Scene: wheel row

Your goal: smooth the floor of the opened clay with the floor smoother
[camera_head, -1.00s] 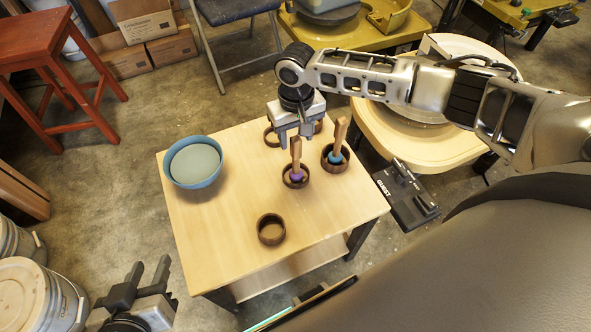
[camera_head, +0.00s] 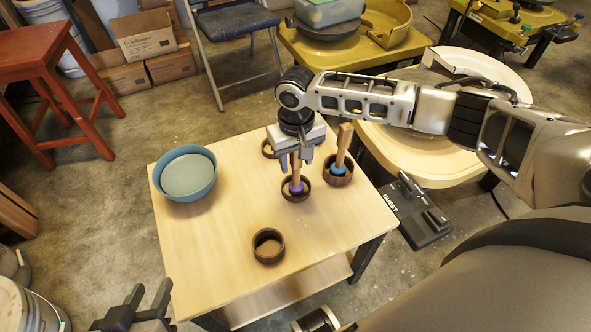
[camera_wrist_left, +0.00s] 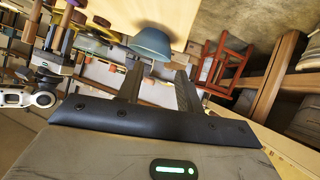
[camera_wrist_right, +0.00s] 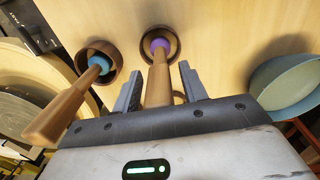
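A wooden-handled tool with a purple end (camera_head: 296,187) stands upright in a dark round holder on the table. My right gripper (camera_head: 295,160) is over it, fingers pointing down. In the right wrist view the handle (camera_wrist_right: 159,80) lies between the open fingers (camera_wrist_right: 160,88), with narrow gaps on both sides. A second wooden-handled tool with a blue end (camera_head: 339,166) leans in another holder to the right. I cannot tell from shape which is the floor smoother. My left gripper (camera_head: 146,302) is open and empty, low at the left. No opened clay is identifiable.
A blue bowl (camera_head: 205,178) with a pale round surface inside stands on the table (camera_head: 215,235) at left. A cream wheel (camera_head: 405,148) stands behind my right arm.

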